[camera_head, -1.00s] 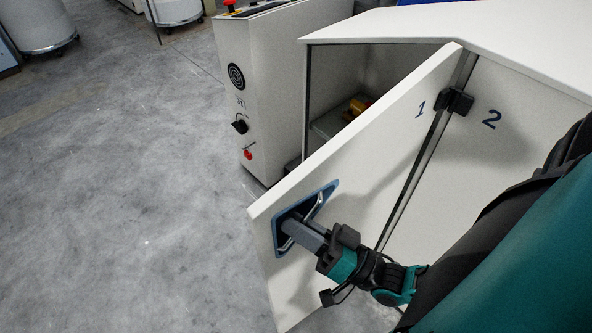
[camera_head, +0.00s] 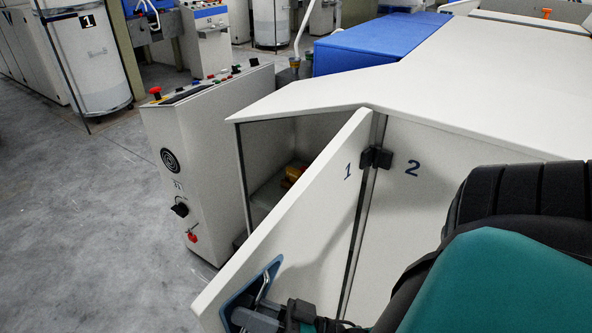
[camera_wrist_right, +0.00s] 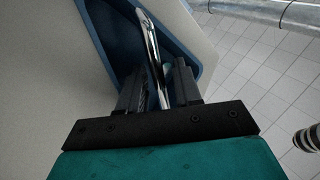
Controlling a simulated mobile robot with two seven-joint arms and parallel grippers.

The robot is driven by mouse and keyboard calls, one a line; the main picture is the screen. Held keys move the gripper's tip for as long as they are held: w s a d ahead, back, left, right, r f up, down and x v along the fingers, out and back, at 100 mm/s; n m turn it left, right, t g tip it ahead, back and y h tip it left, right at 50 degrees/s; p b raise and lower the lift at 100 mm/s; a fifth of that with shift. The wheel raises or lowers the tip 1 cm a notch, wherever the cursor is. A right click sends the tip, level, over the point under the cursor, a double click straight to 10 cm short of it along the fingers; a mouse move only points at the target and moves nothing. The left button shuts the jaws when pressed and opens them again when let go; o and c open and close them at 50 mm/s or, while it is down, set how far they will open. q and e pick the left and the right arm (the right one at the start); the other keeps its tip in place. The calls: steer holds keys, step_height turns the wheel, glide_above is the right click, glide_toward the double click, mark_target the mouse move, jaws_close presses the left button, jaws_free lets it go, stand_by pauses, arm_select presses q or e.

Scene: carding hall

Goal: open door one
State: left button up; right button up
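Door one (camera_head: 305,220) is a white panel marked 1, hinged beside the panel marked 2, and it stands ajar, swung out from the cabinet. Its handle is a bright metal bar in a blue recessed plate (camera_head: 237,297); the bar (camera_wrist_right: 152,45) shows large in the right wrist view. My right gripper (camera_wrist_right: 160,85) has its fingers on either side of the bar, inside the recess. A gap shows between the bar and the right-hand finger, so the fingers are apart around it. In the head view this gripper is partly cut off at the bottom edge. My left gripper is not in view.
The cabinet opening (camera_head: 265,165) shows a yellow-orange item (camera_head: 294,173) inside. A control box (camera_head: 190,160) with a red knob stands left of the opening. Open grey floor (camera_head: 90,230) lies to the left. My right arm covers the lower right.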

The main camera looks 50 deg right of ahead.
steer(key=b+v, duration=0.1)
steer(key=v, duration=1.1)
steer(key=shift+s, duration=0.35)
steer(key=shift+d+f, duration=0.15)
